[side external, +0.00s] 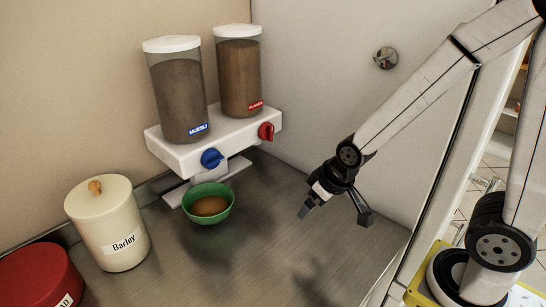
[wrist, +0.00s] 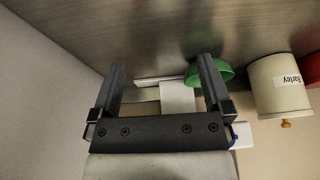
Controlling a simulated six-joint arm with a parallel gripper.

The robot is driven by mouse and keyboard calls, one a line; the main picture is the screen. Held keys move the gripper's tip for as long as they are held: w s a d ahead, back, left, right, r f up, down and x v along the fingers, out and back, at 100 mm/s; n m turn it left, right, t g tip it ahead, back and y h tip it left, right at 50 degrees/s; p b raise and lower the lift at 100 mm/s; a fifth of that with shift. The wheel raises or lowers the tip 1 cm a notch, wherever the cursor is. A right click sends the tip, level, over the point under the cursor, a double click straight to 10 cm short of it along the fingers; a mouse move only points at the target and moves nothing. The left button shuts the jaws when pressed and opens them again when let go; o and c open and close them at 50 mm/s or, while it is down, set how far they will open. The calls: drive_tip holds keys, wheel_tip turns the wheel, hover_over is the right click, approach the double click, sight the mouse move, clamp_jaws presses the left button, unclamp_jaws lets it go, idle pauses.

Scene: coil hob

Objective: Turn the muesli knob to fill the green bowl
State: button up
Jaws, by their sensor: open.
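The muesli dispenser (side external: 180,98) is the left clear container, with a blue "MUESLI" label, on a white wall-mounted base. Its blue knob (side external: 211,158) is on the base's front below it. The green bowl (side external: 210,220) is under the blue knob and has brown contents. Its edge also shows in the wrist view (wrist: 224,70), beyond a finger. My gripper (side external: 336,212) is open and empty, above the counter to the right of the bowl and apart from the knob. In the wrist view its fingers (wrist: 160,66) are spread wide with nothing between them touching.
A second dispenser (side external: 239,78) with a red label and red knob (side external: 266,131) stands right of the muesli one. A cream Barley jar (side external: 107,224) and a red canister (side external: 38,277) stand at left. The metal counter (side external: 260,260) in front is clear.

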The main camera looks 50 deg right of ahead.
drive_tip(key=w+a+r+t, duration=0.2)
drive_tip(key=w+a+t, duration=0.4)
drive_tip(key=w, duration=0.2)
drive_tip(key=t, duration=0.7)
approach(217, 163)
drive_tip(key=shift+w+a+f, duration=0.1)
drive_tip(key=shift+w+f, duration=0.05)
drive_tip(key=shift+w, duration=0.9)
drive_tip(key=shift+w, duration=0.1)
drive_tip(key=shift+w, duration=3.8)
drive_tip(key=c, duration=1.2)
drive_tip(key=shift+m, duration=0.5)
